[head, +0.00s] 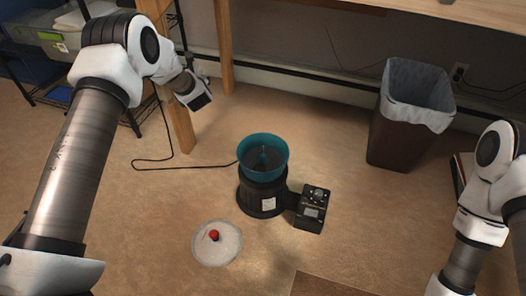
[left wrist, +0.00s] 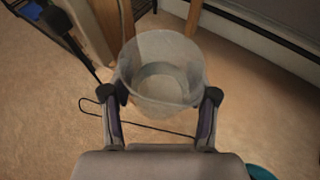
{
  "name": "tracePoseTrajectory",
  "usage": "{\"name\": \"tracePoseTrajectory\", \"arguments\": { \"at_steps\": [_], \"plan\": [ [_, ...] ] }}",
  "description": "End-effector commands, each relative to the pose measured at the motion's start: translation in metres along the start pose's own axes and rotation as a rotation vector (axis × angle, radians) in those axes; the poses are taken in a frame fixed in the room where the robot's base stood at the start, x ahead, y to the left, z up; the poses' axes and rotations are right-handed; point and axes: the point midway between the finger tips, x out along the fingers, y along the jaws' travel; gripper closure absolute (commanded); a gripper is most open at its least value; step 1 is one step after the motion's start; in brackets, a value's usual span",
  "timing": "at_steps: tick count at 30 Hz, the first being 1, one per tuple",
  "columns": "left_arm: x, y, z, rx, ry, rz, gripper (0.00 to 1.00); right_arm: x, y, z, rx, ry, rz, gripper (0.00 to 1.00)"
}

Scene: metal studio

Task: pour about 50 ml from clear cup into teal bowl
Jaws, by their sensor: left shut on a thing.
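The clear cup (left wrist: 160,55) is between the two fingers of my left gripper (left wrist: 167,95) in the left wrist view, with the fingers shut on its sides. It is see-through, and I look into its open mouth; how much liquid it holds is hard to tell. In the head view the left wrist is up at the back left, and the cup cannot be made out clearly. The teal bowl (head: 275,144) sits on a black device (head: 258,195), to the right of and nearer than the left wrist. Its edge shows in the left wrist view (left wrist: 260,173). My right gripper is out of view.
A pale round dish (head: 227,254) with a small red item (head: 214,235) lies in front of the device. A control box (head: 311,210) is at its right. A wooden post (head: 177,115) stands near the left wrist. A lined bin (head: 398,140) stands back right.

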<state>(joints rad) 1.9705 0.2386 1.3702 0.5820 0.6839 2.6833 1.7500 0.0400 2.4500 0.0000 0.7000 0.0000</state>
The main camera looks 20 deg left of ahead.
Motion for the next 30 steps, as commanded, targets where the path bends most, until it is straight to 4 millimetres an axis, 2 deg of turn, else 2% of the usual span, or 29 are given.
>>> {"name": "tracePoseTrajectory", "arguments": {
  "at_steps": [3,8,12,15,18,22,30],
  "plan": [
    [0.009,-0.024,-0.024,-0.019,0.003,0.052,0.78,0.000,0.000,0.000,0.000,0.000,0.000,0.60],
    [0.012,-0.053,-0.067,-0.039,0.006,0.095,0.78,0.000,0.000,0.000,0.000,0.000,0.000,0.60],
    [0.009,-0.078,-0.115,-0.046,0.007,0.106,0.78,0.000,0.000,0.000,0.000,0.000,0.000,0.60],
    [0.005,-0.091,-0.148,-0.046,0.006,0.100,0.78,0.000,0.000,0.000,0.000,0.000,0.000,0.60],
    [0.001,-0.098,-0.170,-0.045,0.004,0.091,0.78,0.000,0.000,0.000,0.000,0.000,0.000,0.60],
    [-0.002,-0.102,-0.182,-0.044,0.003,0.084,0.78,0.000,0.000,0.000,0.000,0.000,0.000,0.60],
    [-0.002,-0.102,-0.182,-0.046,-0.001,0.081,0.78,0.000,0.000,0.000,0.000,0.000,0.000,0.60]
  ]
}}
